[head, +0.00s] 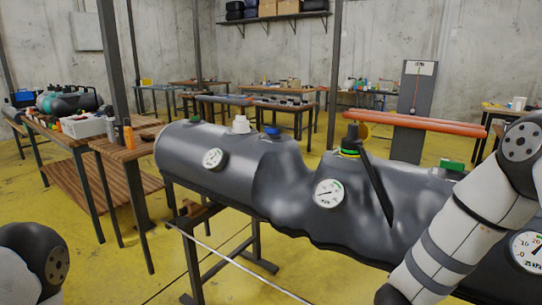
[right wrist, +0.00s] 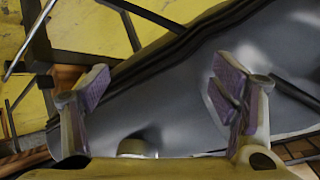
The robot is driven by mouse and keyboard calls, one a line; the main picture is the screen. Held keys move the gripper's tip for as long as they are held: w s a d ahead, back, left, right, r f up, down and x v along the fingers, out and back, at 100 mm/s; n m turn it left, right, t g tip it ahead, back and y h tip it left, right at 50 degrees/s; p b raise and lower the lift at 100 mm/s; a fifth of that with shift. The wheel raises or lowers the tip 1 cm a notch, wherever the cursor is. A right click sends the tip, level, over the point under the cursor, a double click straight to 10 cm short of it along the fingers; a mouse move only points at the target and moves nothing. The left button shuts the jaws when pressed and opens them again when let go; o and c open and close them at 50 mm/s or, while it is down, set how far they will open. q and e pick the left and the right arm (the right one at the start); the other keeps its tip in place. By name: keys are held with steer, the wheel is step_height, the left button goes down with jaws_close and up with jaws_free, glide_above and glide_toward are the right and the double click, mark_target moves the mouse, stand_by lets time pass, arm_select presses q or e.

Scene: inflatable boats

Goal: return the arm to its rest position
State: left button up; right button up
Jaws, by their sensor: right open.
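My right arm (head: 450,235) comes in at the right of the head view, in front of the grey inflatable boat tube (head: 225,175). Its gripper is not visible there. In the right wrist view my right gripper (right wrist: 160,95) is open, its two purple-padded fingers wide apart with nothing between the pads. A grey tube surface (right wrist: 150,95) lies beyond the fingers; I cannot tell the distance. Only a dark joint of my left arm (head: 35,265) shows at the lower left of the head view; the left gripper is out of view.
The tube carries white pressure gauges (head: 328,193) and a black valve piece (head: 352,137). It rests on a dark metal stand (head: 190,250). A wooden bench (head: 130,148) with bottles stands at left. Yellow floor (head: 100,275) is open at front left.

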steer(key=s+a+f+n+g+y, duration=0.1)
steer(key=s+a+f+n+y, duration=0.2)
steer(key=s+a+f+n, duration=0.35)
steer(key=s+a+f+n+g+y, duration=0.2)
steer(key=s+a+f+n+y, duration=0.15)
steer(key=s+f, duration=0.5)
steer(key=s+a+n+g+y, duration=0.2)
steer(key=s+n+g, duration=0.2)
steer(key=s, duration=1.4)
steer(key=shift+s+a+r+n, duration=0.15)
steer(key=shift+s+a+n, duration=0.2)
steer(key=shift+n, duration=0.25)
